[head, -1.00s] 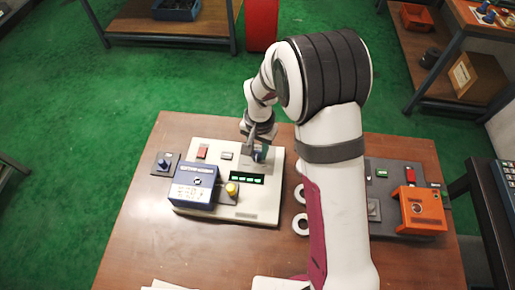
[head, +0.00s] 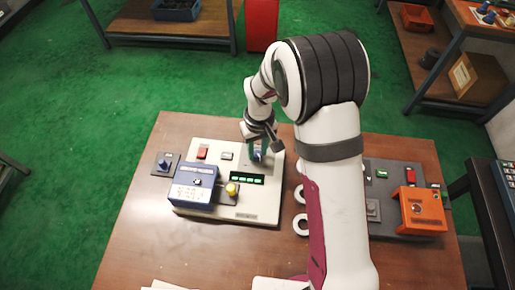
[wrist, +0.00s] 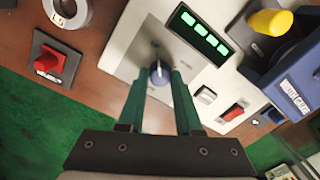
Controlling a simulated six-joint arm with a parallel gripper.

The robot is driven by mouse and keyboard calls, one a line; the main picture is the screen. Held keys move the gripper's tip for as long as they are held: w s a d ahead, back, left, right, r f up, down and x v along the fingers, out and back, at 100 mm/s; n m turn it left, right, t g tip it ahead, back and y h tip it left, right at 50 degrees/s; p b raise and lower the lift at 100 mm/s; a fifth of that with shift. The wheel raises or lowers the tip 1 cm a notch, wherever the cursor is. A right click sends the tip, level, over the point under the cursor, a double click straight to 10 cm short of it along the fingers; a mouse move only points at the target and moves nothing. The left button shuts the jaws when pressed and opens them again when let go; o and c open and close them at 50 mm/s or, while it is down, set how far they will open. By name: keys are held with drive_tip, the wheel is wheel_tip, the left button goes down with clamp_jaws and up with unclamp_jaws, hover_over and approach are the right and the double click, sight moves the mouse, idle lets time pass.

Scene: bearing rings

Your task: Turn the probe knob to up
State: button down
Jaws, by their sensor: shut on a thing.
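A blue-grey knob (wrist: 159,76) with a pale pointer line stands on the white panel (wrist: 128,62). In the head view the knob (head: 258,156) shows near the panel's far right corner, partly hidden by my gripper. My gripper (wrist: 160,80) is shut on this knob, one green fingertip on each side. In the head view my gripper (head: 257,150) reaches down to the panel from behind. The knob's labels are too small to read, so I cannot tell its marked setting.
The panel also carries a green-lit display (head: 246,178), a red switch (head: 202,153) and a blue box (head: 194,186) beside a yellow button (head: 232,189). Another blue knob (head: 164,163) stands left. Rings (head: 301,225) and an orange box (head: 419,210) lie right.

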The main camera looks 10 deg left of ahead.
sight(259, 152)
drive_tip(key=shift+n, duration=0.5)
drive_tip(key=c, duration=0.6)
unclamp_jaws()
drive_tip(key=r, duration=1.6)
drive_tip(key=shift+w+d, duration=0.15)
drive_tip(key=shift+d, duration=0.05)
drive_tip(key=shift+f, duration=0.1)
drive_tip(key=s+d+r+m, duration=0.45)
drive_tip(key=s+d, duration=0.25)
drive_tip(key=s, duration=0.2)
drive_tip(key=s+d+f+m, duration=0.1)
drive_tip(key=s+m, duration=0.1)
drive_tip(key=s, duration=0.3)
drive_tip(key=s+d+m+y, duration=0.1)
drive_tip(key=s+d+m, duration=0.1)
drive_tip(key=s, duration=0.3)
drive_tip(key=s+d+f+m, duration=0.1)
drive_tip(key=s+m, duration=0.3)
drive_tip(key=s, duration=0.1)
drive_tip(key=shift+s+d+f, duration=0.3)
drive_tip(key=shift+s, duration=0.05)
